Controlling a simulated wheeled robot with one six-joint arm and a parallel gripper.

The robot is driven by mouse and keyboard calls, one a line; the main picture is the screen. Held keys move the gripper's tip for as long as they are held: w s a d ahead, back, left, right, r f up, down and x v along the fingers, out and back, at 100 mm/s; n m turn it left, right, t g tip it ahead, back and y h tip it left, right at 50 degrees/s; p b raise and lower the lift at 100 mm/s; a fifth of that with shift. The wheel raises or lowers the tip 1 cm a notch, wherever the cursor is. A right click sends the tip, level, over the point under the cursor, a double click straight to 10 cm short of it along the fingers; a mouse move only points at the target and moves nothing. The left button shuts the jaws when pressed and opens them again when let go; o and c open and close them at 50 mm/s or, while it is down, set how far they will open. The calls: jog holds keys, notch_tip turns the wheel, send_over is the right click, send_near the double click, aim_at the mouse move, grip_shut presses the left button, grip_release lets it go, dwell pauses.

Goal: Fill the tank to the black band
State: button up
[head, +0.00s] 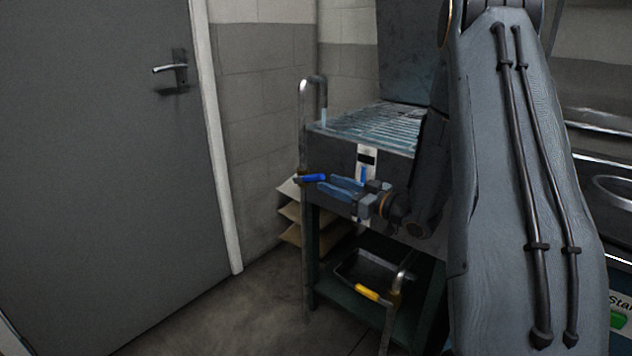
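The tank (335,146) is a dark box with a slatted top, left of my arm in the head view. A white gauge strip on its front carries the black band (367,159). Blue shows in the gauge below the band, with a pale gap between; my gripper hides part of the strip. A metal pipe (303,130) curves over the tank's left corner, and a pale blue stream (323,116) falls from its spout. A blue lever (313,178) sits on this pipe. My gripper (322,185) points left, its fingertips close to the lever; contact and finger gap are unclear.
A yellow-handled lever (367,292) sits on a lower pipe by a black tray (370,268) on the stand's shelf. Tan sheets (290,212) lie behind the stand. A grey door (110,180) is at left, with clear floor before it. A green button (618,319) shows at lower right.

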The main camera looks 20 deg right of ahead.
aim_at(316, 178)
jog(key=x, duration=0.6)
jog(key=shift+w+a+b, duration=0.15)
jog(key=shift+a+b, duration=0.05)
jog(key=shift+b, duration=0.15)
grip_shut()
